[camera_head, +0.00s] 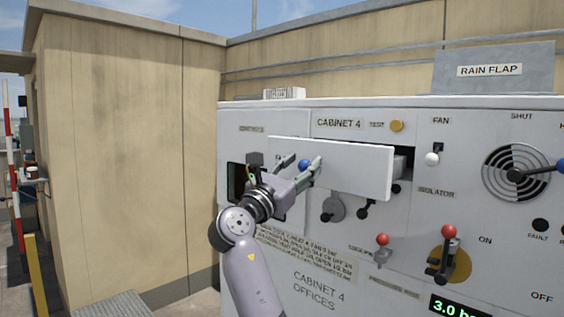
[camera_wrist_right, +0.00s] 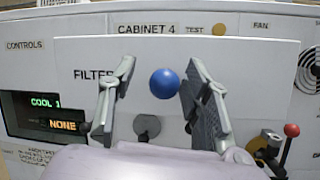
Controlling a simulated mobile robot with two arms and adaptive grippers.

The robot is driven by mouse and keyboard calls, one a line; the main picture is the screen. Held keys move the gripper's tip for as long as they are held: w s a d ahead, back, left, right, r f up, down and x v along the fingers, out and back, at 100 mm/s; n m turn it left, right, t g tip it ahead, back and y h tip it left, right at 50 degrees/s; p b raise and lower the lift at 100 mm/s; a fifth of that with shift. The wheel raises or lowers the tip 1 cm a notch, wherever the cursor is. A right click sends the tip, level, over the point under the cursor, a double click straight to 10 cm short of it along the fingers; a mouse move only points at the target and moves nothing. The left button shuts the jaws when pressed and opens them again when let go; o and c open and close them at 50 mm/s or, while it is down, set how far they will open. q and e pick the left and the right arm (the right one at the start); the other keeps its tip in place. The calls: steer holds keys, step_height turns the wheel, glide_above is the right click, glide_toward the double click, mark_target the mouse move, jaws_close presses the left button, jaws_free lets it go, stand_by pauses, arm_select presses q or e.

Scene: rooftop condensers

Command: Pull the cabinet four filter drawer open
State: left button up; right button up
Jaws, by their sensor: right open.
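The filter drawer's white front panel (camera_head: 350,168), marked FILTER in the right wrist view (camera_wrist_right: 255,75), stands out from the face of cabinet 4 (camera_head: 300,270). Part of the drawer body shows behind its right end. A round blue knob (camera_head: 305,165) sits on the panel; it also shows in the right wrist view (camera_wrist_right: 164,83). My right gripper (camera_head: 301,163) is open at the panel, with one finger on each side of the knob. My left gripper is out of view.
Below the drawer are a grey round dial (camera_head: 333,208) and black knobs. Red-knobbed levers (camera_head: 449,232) and a white-knobbed fan switch (camera_head: 432,159) lie to the right. A lit controls display (camera_wrist_right: 52,113) is at left. A beige wall (camera_head: 120,150) stands left of the cabinet.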

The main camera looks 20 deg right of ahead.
steer(key=shift+s+r, duration=0.1)
steer(key=shift+s+a, duration=0.1)
steer(key=shift+a, duration=0.1)
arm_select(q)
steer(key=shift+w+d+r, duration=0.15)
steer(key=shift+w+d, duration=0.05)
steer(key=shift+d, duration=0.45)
arm_select(e)
steer(key=v, duration=1.1)
steer(key=shift+s+a, duration=0.25)
steer(key=shift+a, duration=0.05)
